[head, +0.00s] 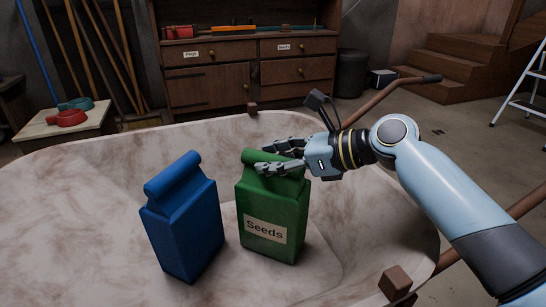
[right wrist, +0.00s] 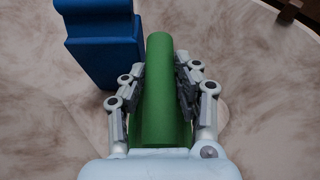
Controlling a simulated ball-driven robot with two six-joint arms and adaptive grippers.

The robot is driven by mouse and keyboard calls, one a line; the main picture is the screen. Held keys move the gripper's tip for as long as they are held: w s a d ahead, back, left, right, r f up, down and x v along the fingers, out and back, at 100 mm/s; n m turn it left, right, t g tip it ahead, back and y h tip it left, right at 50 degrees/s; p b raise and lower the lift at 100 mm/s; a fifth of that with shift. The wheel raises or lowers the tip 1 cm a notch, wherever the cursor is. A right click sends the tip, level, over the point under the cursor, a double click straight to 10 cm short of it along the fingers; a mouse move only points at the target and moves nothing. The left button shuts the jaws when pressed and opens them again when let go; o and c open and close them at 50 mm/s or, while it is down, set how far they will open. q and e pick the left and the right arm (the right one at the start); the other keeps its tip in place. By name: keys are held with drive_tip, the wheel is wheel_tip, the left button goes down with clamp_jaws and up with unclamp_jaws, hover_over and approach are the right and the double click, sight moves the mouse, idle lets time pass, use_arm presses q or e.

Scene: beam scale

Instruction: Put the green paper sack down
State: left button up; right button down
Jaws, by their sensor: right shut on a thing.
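The green paper sack (head: 272,215) has a label reading "Seeds" and a rolled top. It is upright in the wheelbarrow tray (head: 80,185), with its base at or close to the tray floor; I cannot tell whether it touches. My right gripper (head: 280,158) is shut on the sack's rolled top. In the right wrist view, the fingers (right wrist: 158,90) press on both sides of the green roll (right wrist: 160,60). My left gripper is not in view.
A blue paper sack (head: 184,222) stands in the tray just left of the green one, with a narrow gap between. It also shows in the right wrist view (right wrist: 105,45). Beyond the tray are a wooden cabinet (head: 215,85) and a small table (head: 62,125) with scoops.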

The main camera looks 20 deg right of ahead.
drive_tip(key=c, duration=1)
unclamp_jaws()
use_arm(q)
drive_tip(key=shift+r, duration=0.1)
use_arm(e)
drive_tip(key=shift+s+d+r, duration=0.1)
drive_tip(key=shift+s+d+r, duration=0.2)
drive_tip(key=shift+d, duration=0.05)
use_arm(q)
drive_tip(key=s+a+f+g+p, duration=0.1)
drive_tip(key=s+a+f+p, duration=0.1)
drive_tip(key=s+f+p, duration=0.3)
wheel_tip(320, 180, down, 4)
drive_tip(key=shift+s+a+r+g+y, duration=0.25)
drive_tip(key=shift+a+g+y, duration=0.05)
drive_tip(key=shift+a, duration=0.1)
use_arm(e)
drive_tip(key=v, duration=1.1)
drive_tip(key=shift+s, duration=0.1)
drive_tip(key=shift+f, duration=0.1)
